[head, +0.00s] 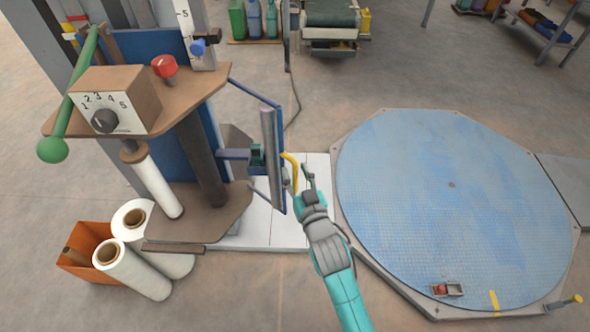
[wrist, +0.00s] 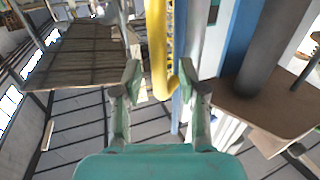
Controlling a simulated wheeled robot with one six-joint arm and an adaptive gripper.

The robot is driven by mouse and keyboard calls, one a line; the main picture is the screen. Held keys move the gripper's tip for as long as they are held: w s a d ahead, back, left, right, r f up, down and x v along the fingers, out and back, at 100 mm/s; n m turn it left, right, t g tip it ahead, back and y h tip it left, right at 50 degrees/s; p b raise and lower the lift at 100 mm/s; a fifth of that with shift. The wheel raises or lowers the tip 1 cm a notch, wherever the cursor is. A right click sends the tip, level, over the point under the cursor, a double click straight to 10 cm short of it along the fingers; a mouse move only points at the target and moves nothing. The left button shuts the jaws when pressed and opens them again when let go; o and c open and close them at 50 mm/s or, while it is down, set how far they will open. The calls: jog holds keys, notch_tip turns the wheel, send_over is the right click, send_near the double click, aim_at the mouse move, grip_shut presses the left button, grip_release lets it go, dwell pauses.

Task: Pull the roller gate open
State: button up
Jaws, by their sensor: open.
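The roller gate (head: 268,150) is a narrow upright blue frame with a grey roller, standing right of the wrapping machine's post. A bent yellow handle (head: 292,160) sticks out on its right side. In the wrist view the yellow handle (wrist: 156,45) runs down from the top, and its lower bend lies in line with the gap between my fingers. My gripper (head: 299,182) is open at the handle, one finger on each side of it in the picture. It also shows open in the wrist view (wrist: 160,82). I cannot tell whether either finger touches the handle.
A round blue turntable (head: 450,190) lies at the right. The machine's brown shelf (head: 205,95) carries a dial box (head: 110,98) and a red button (head: 164,66). White film rolls (head: 130,270) and an orange bin (head: 85,245) stand lower left. Floor in front is clear.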

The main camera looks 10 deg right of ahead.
jog(key=s+d, duration=0.1)
jog(key=s, duration=0.9)
jog(key=shift+s, duration=0.3)
jog(key=shift+d, duration=0.1)
jog(key=s+d+f+g, duration=0.1)
jog(key=s+d+f, duration=0.15)
jog(key=s, duration=0.65)
jog(key=s+d+f+g, duration=0.1)
jog(key=s+d+f, duration=0.15)
jog(key=s, duration=0.65)
jog(key=s+d+r+m+g+h, duration=0.1)
jog(key=s+r, duration=0.2)
jog(key=s, duration=1.2)
jog(key=shift+s+d+h, duration=0.35)
jog(key=shift+s+h, duration=0.05)
